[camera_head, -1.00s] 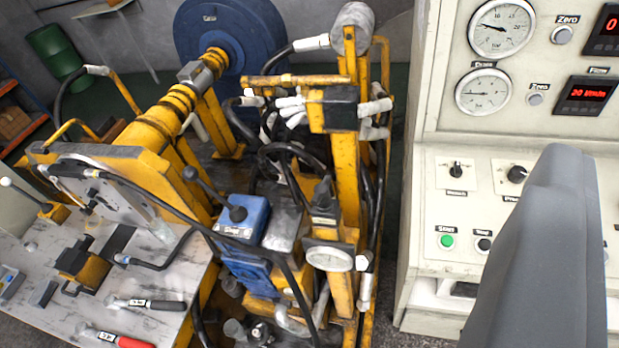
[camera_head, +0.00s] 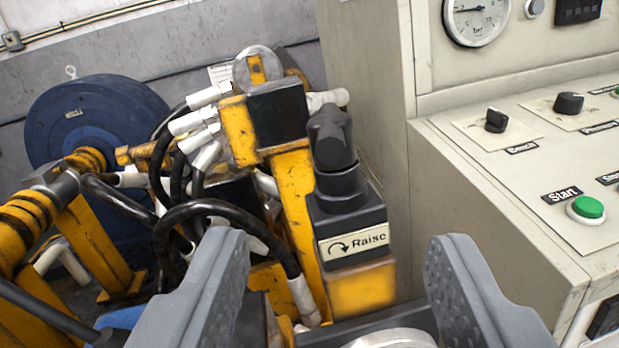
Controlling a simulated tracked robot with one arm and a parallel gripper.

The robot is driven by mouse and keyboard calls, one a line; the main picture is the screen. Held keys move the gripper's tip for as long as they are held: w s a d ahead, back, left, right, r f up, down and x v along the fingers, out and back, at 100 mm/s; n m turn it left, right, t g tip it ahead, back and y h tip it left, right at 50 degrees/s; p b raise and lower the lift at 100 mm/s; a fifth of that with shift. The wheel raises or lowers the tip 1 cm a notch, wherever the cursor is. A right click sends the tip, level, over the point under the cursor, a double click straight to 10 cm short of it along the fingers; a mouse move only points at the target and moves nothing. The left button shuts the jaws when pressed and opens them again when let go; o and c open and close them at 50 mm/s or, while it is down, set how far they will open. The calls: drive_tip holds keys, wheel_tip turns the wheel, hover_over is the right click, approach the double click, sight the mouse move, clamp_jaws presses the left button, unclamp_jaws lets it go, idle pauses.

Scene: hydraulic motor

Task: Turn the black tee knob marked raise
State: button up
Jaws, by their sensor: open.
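The black tee knob (camera_head: 331,138) stands upright on a black block. A white label (camera_head: 353,241) on the block's front reads "Raise" with a curved arrow. Below the label is a yellow block (camera_head: 362,288). My gripper (camera_head: 345,265) is open and empty, with one grey finger at the lower left and one at the lower right. The knob shows above and between the two fingers, apart from both.
A cream control panel (camera_head: 540,190) with black knobs, a gauge and a green Start button (camera_head: 586,208) stands close on the right. Black hoses (camera_head: 215,212) and yellow machine parts crowd the left, with a blue wheel (camera_head: 85,125) behind.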

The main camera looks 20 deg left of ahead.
sight(330, 113)
drive_tip(key=x, duration=1.3)
drive_tip(key=shift+w+f, duration=0.15)
drive_tip(key=shift+w, duration=0.2)
drive_tip(key=c, duration=0.9)
